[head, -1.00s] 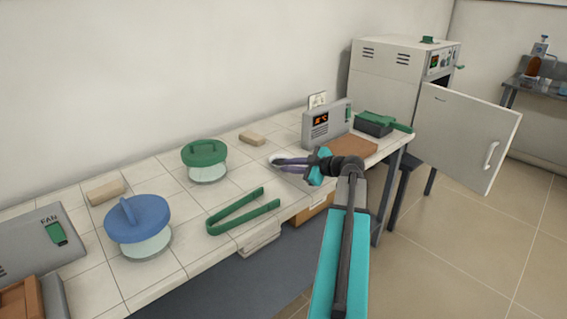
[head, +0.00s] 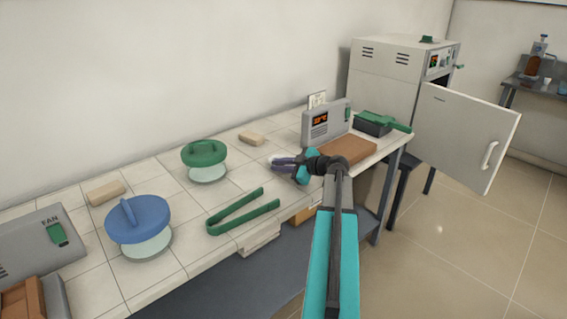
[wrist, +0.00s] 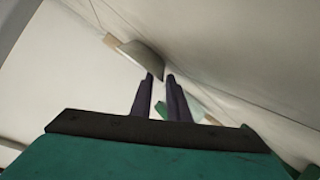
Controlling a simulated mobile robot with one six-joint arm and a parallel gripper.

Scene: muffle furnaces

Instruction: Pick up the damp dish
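A small pale dish (head: 273,157) is at my gripper's fingertips on the tiled bench in the head view, mostly hidden by the fingers. In the wrist view a grey-white dish (wrist: 142,58) shows just beyond the tips, its near rim at or between them. My gripper (head: 274,164) has dark purple fingers and reaches left over the bench. In the wrist view the fingers (wrist: 160,76) stand a little apart with a narrow gap. I cannot tell whether they press on the dish, or whether it is damp.
A display box (head: 327,122) and a brown board (head: 347,149) lie beyond my gripper. The furnace door (head: 467,137) hangs open at right.

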